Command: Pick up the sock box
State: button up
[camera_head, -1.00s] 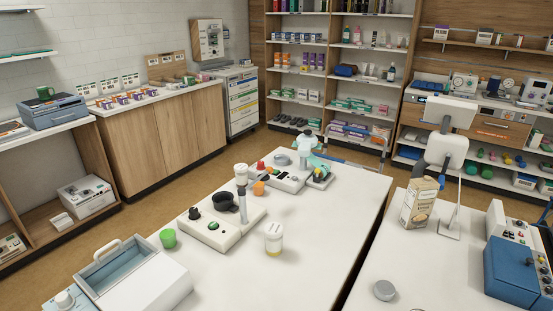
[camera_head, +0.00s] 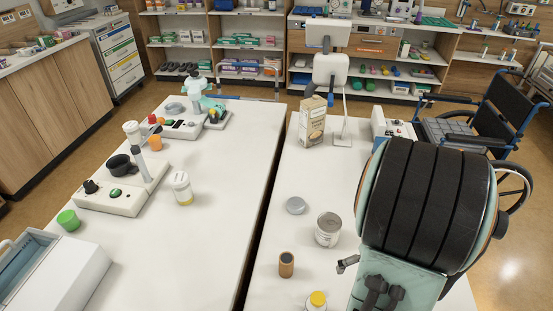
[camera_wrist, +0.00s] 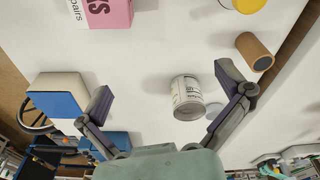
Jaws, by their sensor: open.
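The sock box (camera_wrist: 108,12) shows in the wrist view at the top edge, left of centre. It is a pink and white box with large dark letters and the word "pairs", partly cut off by the frame. I cannot see it in the head view, where my arm covers much of the right side. My gripper (camera_wrist: 165,88) is open, its two dark fingers spread wide with nothing held between them. The sock box lies beyond the fingertips, apart from them.
A can (camera_head: 328,230) stands on the right table, appearing between my fingers in the wrist view. Near it are a brown cylinder (camera_head: 286,265), a yellow-capped bottle (camera_head: 317,300) and a grey disc (camera_head: 295,205). A carton (camera_head: 311,122) stands farther back. A gap separates the two tables.

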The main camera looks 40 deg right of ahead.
jog(key=s+f+m, duration=0.1)
jog(key=s, duration=0.2)
jog(key=s+d+f+m+g, duration=0.1)
jog(key=s+f, duration=0.1)
jog(key=s, duration=0.1)
jog(key=s+f+m+y, duration=0.1)
jog(key=s, duration=0.2)
jog(key=shift+d+f, duration=0.15)
jog(key=shift+d, duration=0.05)
jog(key=shift+s+f, duration=0.15)
jog(key=shift+f, duration=0.15)
notch_tip(320, 180, down, 6)
jog(key=c, duration=1)
